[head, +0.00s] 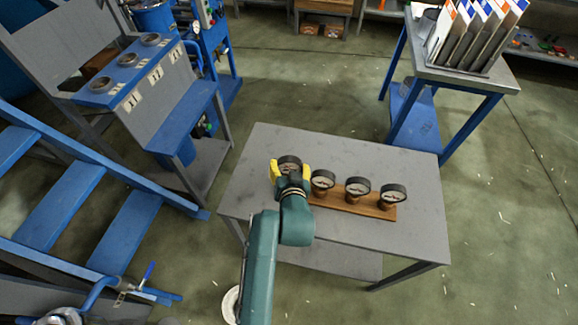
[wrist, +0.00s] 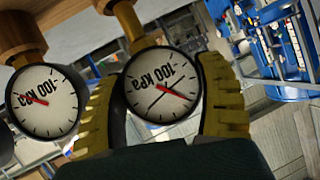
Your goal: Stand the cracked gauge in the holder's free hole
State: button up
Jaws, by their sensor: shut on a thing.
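My gripper (head: 290,170) is shut on a round pressure gauge (head: 289,161) with a dark rim, at the left end of the wooden holder (head: 345,205). In the wrist view, yellow fingers clasp both sides of this gauge (wrist: 162,84). Its white face reads 100 kPa and has a red needle and dark lines across it that look like cracks. Its brass stem (wrist: 127,22) reaches towards the wood; I cannot tell whether it is seated in a hole. My gripper hides the holder's left end in the head view.
Three other gauges stand in the holder: a near one (head: 322,180), a middle one (head: 357,187) and a right one (head: 394,194). The grey table (head: 415,230) is otherwise clear. A blue-grey panel (head: 125,75) with gauges stands left; a side table with folders (head: 475,35) stands back right.

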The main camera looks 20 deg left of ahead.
aim_at(289, 160)
jog(key=shift+f+b, duration=1.05)
jog(key=shift+f, duration=0.65)
jog(key=o, duration=1.2)
jog(key=shift+o, duration=0.2)
notch_tip(289, 160, up, 10)
